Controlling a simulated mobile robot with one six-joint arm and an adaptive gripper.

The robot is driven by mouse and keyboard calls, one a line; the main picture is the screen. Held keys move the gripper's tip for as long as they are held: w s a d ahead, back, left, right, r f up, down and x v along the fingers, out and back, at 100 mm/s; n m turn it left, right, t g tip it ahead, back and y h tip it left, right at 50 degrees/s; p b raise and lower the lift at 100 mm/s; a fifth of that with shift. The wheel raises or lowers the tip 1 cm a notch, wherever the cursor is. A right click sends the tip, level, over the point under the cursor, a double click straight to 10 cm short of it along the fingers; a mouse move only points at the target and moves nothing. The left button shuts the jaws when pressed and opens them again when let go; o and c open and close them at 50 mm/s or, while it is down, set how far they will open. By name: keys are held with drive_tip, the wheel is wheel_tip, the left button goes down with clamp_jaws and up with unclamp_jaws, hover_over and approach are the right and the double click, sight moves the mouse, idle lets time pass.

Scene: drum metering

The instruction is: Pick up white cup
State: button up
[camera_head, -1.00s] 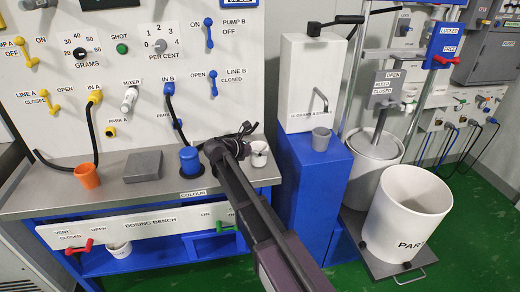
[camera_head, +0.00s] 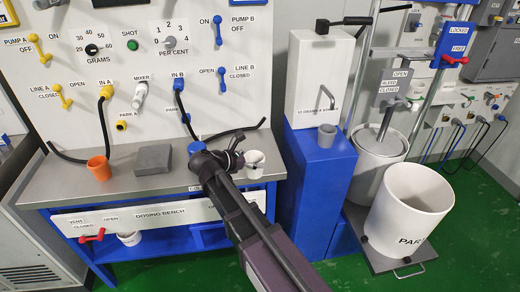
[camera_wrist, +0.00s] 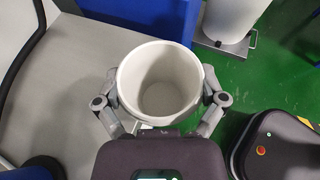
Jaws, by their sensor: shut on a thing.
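The white cup (camera_head: 254,164) is at the right end of the steel bench top in the head view, beside my gripper (camera_head: 238,159). In the wrist view the white cup (camera_wrist: 160,80) is upright, open at the top and looks empty. My gripper (camera_wrist: 162,92) is shut on it, one finger on each side of its wall. The cup overlaps the bench's edge in the wrist view. Its base is hidden, so I cannot tell how far it is above the bench.
On the bench (camera_head: 60,190) stand an orange cup (camera_head: 98,169), a grey block (camera_head: 153,160) and a blue cup (camera_head: 196,148) partly hidden by my arm. Right of it a blue pedestal (camera_head: 318,195) holds a grey cup (camera_head: 327,136). A large white drum (camera_head: 408,205) stands farther right.

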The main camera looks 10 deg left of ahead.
drive_tip(key=shift+s+a+r, duration=0.1)
drive_tip(key=shift+s+a, duration=0.05)
drive_tip(key=shift+s, duration=0.5)
drive_tip(key=shift+s+a, duration=0.1)
drive_tip(key=shift+s, duration=0.5)
